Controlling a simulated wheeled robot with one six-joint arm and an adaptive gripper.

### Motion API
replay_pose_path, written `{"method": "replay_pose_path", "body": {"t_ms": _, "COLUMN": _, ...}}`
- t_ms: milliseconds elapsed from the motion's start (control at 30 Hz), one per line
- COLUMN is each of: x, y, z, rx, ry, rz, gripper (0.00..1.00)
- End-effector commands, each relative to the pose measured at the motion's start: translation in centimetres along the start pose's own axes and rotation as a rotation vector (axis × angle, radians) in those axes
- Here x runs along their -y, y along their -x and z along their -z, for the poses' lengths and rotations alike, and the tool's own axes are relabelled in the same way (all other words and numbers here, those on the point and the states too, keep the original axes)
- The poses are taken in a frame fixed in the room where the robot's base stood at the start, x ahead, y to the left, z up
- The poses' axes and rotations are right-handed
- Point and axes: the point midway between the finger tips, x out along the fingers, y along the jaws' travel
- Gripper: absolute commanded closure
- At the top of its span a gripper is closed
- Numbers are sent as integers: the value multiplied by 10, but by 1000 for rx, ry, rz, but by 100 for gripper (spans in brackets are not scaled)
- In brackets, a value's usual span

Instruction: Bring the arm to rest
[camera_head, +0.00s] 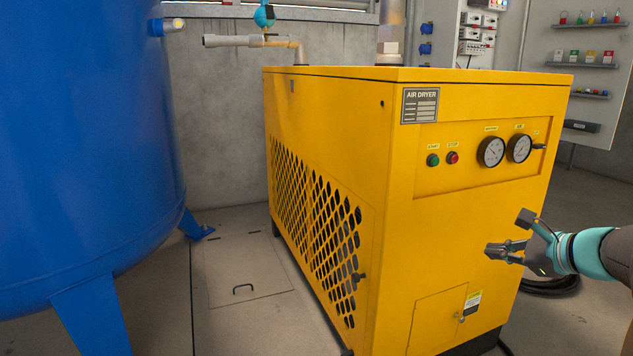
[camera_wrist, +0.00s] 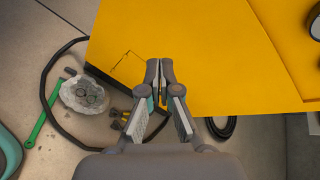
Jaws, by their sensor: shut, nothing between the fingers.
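My gripper (camera_head: 509,251) is at the right of the head view, in front of the yellow air dryer's front face, with the teal-banded wrist coming in from the right edge. In the wrist view my gripper (camera_wrist: 160,70) points at the yellow panel, with its two fingertips close together. It is shut and holds nothing. I cannot tell exactly how far the fingertips are from the panel.
The yellow air dryer (camera_head: 330,110) fills the middle. A blue tank (camera_head: 80,150) stands at the left. In the wrist view, a black hose (camera_wrist: 48,95), a green tool (camera_wrist: 42,118) and a grey stone-like lump (camera_wrist: 85,95) lie on the floor near the dryer.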

Motion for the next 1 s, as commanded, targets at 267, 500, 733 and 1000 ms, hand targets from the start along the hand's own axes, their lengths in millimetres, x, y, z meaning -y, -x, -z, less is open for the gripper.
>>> {"method": "replay_pose_path", "body": {"t_ms": 267, "x": -113, "y": 10, "z": -14, "rx": -152, "ry": 615, "rz": -368, "gripper": 100}}
{"method": "replay_pose_path", "body": {"t_ms": 500, "x": -190, "y": 45, "z": -34, "rx": -182, "ry": 1202, "rz": -681, "gripper": 100}}
{"method": "replay_pose_path", "body": {"t_ms": 733, "x": -234, "y": 81, "z": -58, "rx": -178, "ry": 1674, "rz": -862, "gripper": 100}}
{"method": "replay_pose_path", "body": {"t_ms": 1000, "x": -257, "y": 102, "z": -108, "rx": -131, "ry": 1952, "rz": -814, "gripper": 100}}
